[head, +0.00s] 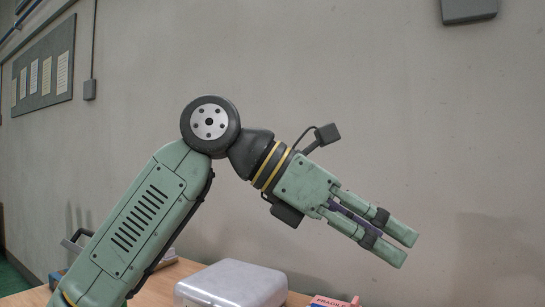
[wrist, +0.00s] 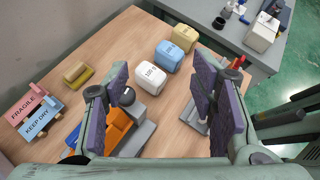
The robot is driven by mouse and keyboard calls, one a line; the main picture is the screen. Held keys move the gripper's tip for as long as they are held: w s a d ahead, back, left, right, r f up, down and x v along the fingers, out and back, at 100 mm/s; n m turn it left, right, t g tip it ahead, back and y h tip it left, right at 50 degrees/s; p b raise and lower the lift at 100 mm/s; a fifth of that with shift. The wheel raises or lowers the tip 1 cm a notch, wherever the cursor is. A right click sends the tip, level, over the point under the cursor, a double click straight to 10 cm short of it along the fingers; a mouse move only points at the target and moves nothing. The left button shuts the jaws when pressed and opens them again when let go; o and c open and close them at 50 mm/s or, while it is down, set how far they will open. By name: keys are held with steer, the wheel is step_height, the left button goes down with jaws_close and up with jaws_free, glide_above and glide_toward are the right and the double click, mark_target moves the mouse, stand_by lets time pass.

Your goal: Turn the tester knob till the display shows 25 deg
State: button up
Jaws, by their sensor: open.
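My gripper (head: 411,250) is open and empty, tilted down to the right in front of the wall in the head view. In the wrist view my gripper (wrist: 160,78) shows its two purple-padded fingers wide apart above the wooden table. A dark round knob-like part (wrist: 128,97) shows beside the left finger, by a grey block. I cannot tell whether it is the tester knob. No display or reading can be made out. A grey device (wrist: 193,117) lies partly hidden behind the right finger.
White (wrist: 150,77), blue (wrist: 169,55) and yellow (wrist: 185,38) containers stand in a row on the wooden table (wrist: 112,48). An orange object (wrist: 119,130) is partly hidden. FRAGILE (wrist: 27,108) and KEEP DRY (wrist: 42,118) pieces lie left. A grey bench (wrist: 205,32) stands beyond.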

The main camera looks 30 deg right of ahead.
steer(key=a+r+g+h, duration=0.3)
steer(key=a+r, duration=0.2)
steer(key=a, duration=0.3)
steer(key=s+a+r+m+g+h, duration=0.1)
steer(key=a+r+g+h, duration=0.2)
steer(key=a, duration=0.4)
steer(key=shift+s+a+r+h+b, duration=0.15)
steer(key=shift+a+r+h+b, duration=0.25)
steer(key=shift+r+h, duration=0.4)
steer(key=shift+d, duration=0.1)
